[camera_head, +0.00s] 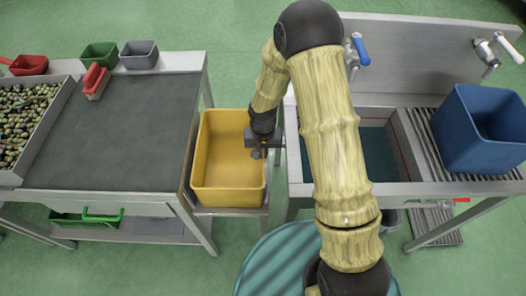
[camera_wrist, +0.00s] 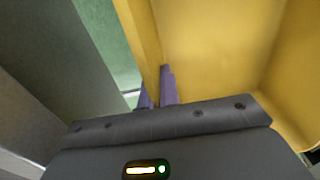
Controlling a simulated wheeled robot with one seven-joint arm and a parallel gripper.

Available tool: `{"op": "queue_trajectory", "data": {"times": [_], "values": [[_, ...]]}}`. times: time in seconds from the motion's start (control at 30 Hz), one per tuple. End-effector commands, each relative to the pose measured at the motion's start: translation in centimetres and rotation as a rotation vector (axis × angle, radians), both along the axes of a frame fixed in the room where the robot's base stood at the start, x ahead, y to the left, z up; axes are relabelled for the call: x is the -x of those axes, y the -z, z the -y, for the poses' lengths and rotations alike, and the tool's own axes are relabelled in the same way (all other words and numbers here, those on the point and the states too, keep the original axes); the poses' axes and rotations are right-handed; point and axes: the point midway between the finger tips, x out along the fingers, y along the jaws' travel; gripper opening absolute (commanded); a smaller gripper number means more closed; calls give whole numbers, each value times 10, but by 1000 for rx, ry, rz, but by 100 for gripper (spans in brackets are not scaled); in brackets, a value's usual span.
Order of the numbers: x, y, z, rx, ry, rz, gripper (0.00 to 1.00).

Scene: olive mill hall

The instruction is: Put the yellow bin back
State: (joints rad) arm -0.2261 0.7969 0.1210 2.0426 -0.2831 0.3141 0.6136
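The yellow bin (camera_head: 230,165) is upright and looks empty. It stands in the gap between the left work table and the sink unit, over a low grey stand. My gripper (camera_head: 259,152) is at the bin's right rim, reaching down from above. In the wrist view, the two purple fingers of my gripper (camera_wrist: 157,90) are close together, one on each side of the wall of the yellow bin (camera_wrist: 210,50), and look shut on it. The fingertips are partly hidden by the wall and the gripper body.
The low stand (camera_head: 228,211) shows below the bin. The work table (camera_head: 120,130) is close on the left, with an olive tray, small bins and a red-handled brush. The sink unit (camera_head: 300,172) is close on the right. A blue bin (camera_head: 480,135) stands on its drainboard.

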Motion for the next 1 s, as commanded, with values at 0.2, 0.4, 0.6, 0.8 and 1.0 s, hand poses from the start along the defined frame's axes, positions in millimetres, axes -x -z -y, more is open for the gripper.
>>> {"op": "queue_trajectory", "data": {"times": [0.2,0.4,0.6,0.8,1.0], "values": [[0,3,0,0,1,0,0],[0,3,0,0,1,-1,25],[0,2,0,0,1,-1,25],[0,-9,0,0,2,0,25],[-1,-42,1,0,2,3,25]]}}
